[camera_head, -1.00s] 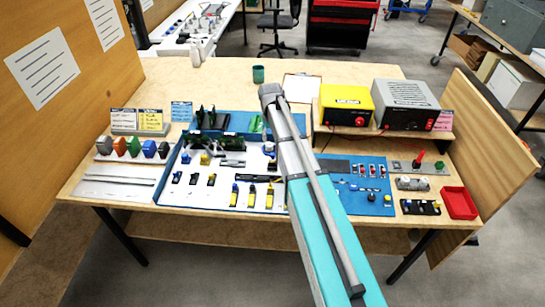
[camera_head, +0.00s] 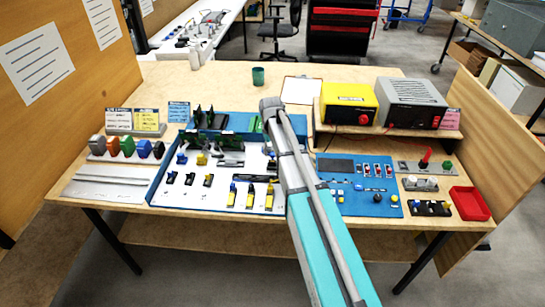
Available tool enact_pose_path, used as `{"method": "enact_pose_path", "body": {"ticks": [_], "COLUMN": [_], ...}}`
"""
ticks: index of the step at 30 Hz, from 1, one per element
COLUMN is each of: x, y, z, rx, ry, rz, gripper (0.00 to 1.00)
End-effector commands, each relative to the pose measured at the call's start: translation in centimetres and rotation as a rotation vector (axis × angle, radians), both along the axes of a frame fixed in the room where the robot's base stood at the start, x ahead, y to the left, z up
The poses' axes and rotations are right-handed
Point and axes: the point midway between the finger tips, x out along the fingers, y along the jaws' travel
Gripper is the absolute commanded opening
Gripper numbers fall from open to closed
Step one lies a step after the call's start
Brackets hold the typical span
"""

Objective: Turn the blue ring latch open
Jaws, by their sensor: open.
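I cannot make out with certainty which part is the blue ring latch. A blue rounded piece (camera_head: 144,149) stands in a row of coloured pieces on the left of the bench.
A blue control panel (camera_head: 350,205) with switches and knobs lies right of my arm. A red tray (camera_head: 470,204) sits at the right front. A yellow box (camera_head: 347,103) and a grey box (camera_head: 411,103) stand on a shelf behind. The back middle of the bench (camera_head: 215,87) is mostly clear.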

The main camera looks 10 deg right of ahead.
Motion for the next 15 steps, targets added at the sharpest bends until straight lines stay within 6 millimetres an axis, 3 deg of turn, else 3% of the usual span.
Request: {"method": "enact_pose_path", "body": {"ticks": [6, 15], "x": [0.01, 0.01], "y": [-0.03, -0.05], "z": [-1.32, -1.53], "rx": [0.0, 0.0], "ry": [0.0, 0.0], "rz": [0.0, 0.0], "gripper": [0.65, 0.65]}}
